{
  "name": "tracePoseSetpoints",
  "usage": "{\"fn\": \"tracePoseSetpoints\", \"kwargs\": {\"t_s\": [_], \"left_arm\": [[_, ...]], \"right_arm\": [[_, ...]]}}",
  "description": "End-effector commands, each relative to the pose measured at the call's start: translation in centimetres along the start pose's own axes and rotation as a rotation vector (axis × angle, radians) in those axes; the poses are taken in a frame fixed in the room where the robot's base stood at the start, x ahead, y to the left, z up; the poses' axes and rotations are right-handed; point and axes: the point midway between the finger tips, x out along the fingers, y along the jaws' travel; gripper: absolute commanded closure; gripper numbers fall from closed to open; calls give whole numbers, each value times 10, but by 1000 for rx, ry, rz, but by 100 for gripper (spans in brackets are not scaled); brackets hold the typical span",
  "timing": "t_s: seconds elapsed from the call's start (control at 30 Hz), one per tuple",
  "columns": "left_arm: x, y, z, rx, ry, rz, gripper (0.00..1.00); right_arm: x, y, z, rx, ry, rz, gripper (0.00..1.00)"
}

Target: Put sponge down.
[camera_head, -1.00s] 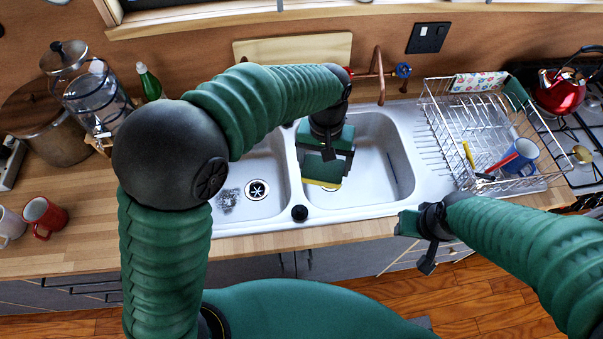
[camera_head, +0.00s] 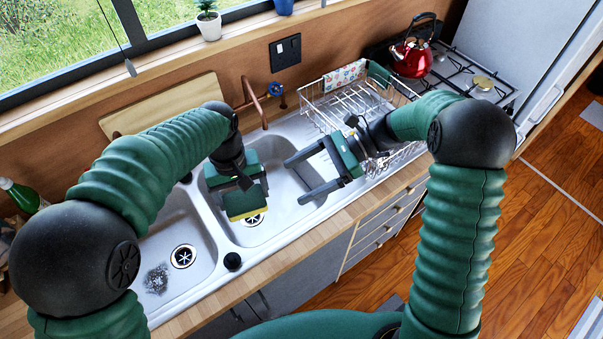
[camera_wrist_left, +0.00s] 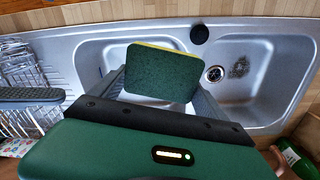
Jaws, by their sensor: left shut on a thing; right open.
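The sponge (camera_head: 246,213), green with a yellow side, is held in my left gripper (camera_head: 243,205) above the right sink basin (camera_head: 282,222). In the left wrist view the green face of the sponge (camera_wrist_left: 160,73) lies between the two fingers, over the basin. My right gripper (camera_head: 308,178) is open and empty, its two fingers reaching over the right part of the sink beside the dish rack. A dark stain (camera_head: 156,279) marks the left basin (camera_head: 190,229).
The wire dish rack (camera_head: 332,108) stands right of the sink, behind my right gripper. A black plug (camera_head: 232,261) sits on the sink's front rim. A red kettle (camera_head: 411,58) is on the stove. A cutting board (camera_head: 165,105) leans at the back.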

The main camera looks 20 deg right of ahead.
Motion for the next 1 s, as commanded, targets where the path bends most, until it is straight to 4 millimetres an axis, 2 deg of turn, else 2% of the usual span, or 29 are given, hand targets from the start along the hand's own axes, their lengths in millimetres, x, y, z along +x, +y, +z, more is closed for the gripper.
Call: {"fn": "tracePoseSetpoints", "kwargs": {"t_s": [0.07, 0.17, 0.4, 0.6, 0.77, 1.0], "left_arm": [[0, 0, 0, 0, 0, 0, 47], [0, -2, 0, 0, 0, 2, 47], [1, -2, -1, -1, -2, 2, 47], [0, 0, -1, 1, -1, 0, 47], [0, 0, 0, 1, -1, 0, 47], [0, 0, -1, 0, -1, 0, 47]], "right_arm": [[1, -4, 4, 12, -27, -7, 15], [15, -3, 6, 13, -29, -4, 15], [71, -4, 6, 11, -25, -1, 15], [106, -4, 6, 10, -25, -3, 15], [117, -4, 7, 9, -24, -6, 15], [118, -5, 6, 9, -24, -6, 15]]}}
